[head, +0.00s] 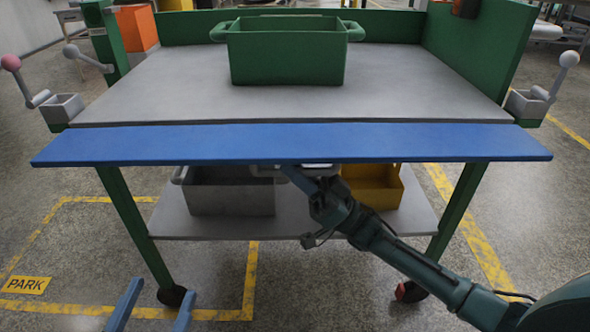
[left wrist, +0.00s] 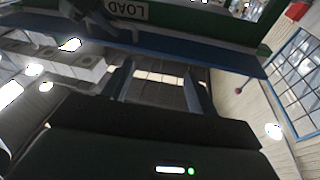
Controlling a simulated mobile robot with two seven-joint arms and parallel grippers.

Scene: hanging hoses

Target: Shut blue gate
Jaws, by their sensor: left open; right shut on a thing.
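The blue gate (head: 290,143) is a long flat board along the front edge of the grey cart top. It looks folded out, lying roughly level, with its face showing from above. In the left wrist view a blue strip (left wrist: 235,57) runs across under a green panel. My right gripper (head: 302,176) is under the middle of the gate's front edge, shut on it by a pale handle; its fingertips are partly hidden by the board. My left gripper (head: 153,304) is open and empty, low at the front left, apart from the gate.
A green bin (head: 288,60) stands on the cart top. A grey bin (head: 232,198) and a yellow bin (head: 385,190) sit on the lower shelf.

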